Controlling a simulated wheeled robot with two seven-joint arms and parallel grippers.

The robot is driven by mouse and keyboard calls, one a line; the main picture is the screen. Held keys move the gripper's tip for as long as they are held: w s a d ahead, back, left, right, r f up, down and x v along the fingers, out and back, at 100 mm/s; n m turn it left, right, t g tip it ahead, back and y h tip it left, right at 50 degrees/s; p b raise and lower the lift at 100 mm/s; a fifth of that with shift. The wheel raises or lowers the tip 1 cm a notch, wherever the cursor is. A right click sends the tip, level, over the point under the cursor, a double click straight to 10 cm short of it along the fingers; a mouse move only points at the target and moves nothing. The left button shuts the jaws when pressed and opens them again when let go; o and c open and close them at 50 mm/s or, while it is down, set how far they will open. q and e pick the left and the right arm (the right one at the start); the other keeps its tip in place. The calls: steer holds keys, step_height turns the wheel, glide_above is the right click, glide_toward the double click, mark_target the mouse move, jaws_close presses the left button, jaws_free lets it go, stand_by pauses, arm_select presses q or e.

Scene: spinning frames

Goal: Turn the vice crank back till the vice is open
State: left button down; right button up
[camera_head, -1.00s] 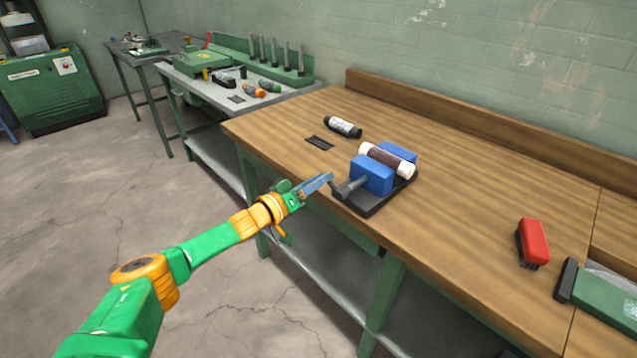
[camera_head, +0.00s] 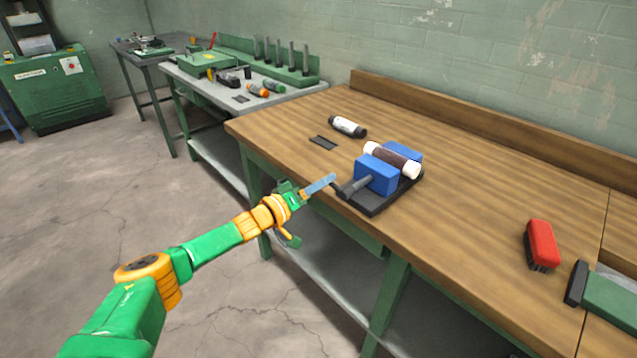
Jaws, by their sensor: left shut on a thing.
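The vice has two blue jaw blocks (camera_head: 376,175) on a black base (camera_head: 384,201), near the front edge of the wooden bench. A brown cylinder with white ends (camera_head: 392,160) lies between the jaws. The dark crank (camera_head: 353,187) sticks out from the vice's front left side. My left gripper (camera_head: 334,182) is at the crank's outer end, its grey fingers close together and shut on the crank. The exact contact is too small to see clearly. My right gripper is not in view.
A black and white bottle (camera_head: 347,127) and a small dark bracket (camera_head: 323,142) lie behind the vice on the wooden bench (camera_head: 460,225). A red brush (camera_head: 541,245) and a green tool (camera_head: 608,296) lie to the right. A grey bench with tools stands at the back left.

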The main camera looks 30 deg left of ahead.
arm_select(q)
steer(key=c, duration=1)
jaws_free()
steer(key=shift+d, duration=0.15)
steer(key=o, duration=0.3)
steer(key=shift+w+d+f, duration=0.1)
steer(key=shift+w+d, duration=0.1)
steer(key=shift+w, duration=0.05)
steer(key=shift+o, duration=0.4)
steer(key=shift+w+d+f, duration=0.15)
steer(key=shift+w+d, duration=0.1)
steer(key=shift+w, duration=0.1)
steer(key=shift+s+a, duration=0.25)
steer(key=shift+s, duration=0.05)
steer(key=v, duration=0.6)
steer(key=shift+s+p, duration=0.3)
